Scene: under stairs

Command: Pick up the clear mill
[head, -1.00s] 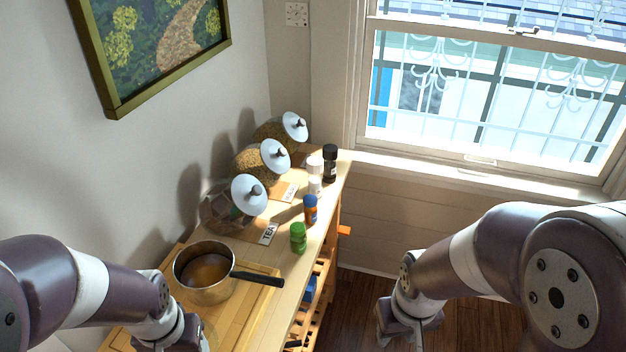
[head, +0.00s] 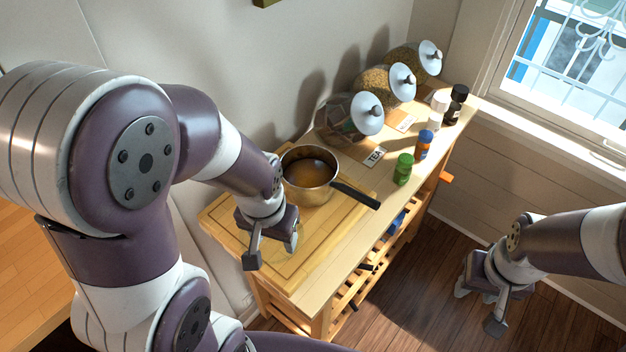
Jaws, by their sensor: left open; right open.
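The clear mill (head: 439,106), pale and upright, stands near the far right end of the wooden cart's top (head: 345,228). A dark mill (head: 456,104) stands right beside it, and I cannot tell whether they touch. My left gripper (head: 272,251) is open and empty above the near end of the cart, by the cutting board and well short of the mill. My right gripper (head: 480,305) is open and empty over the floor, to the right of the cart and well below the mill in the picture.
A pot (head: 308,176) sits on the cutting board (head: 222,212), its handle pointing right. A green-capped jar (head: 403,169) and a blue-capped shaker (head: 424,144) stand along the cart's front edge. Lidded glass jars (head: 352,117) line the wall. Floor right of the cart is clear.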

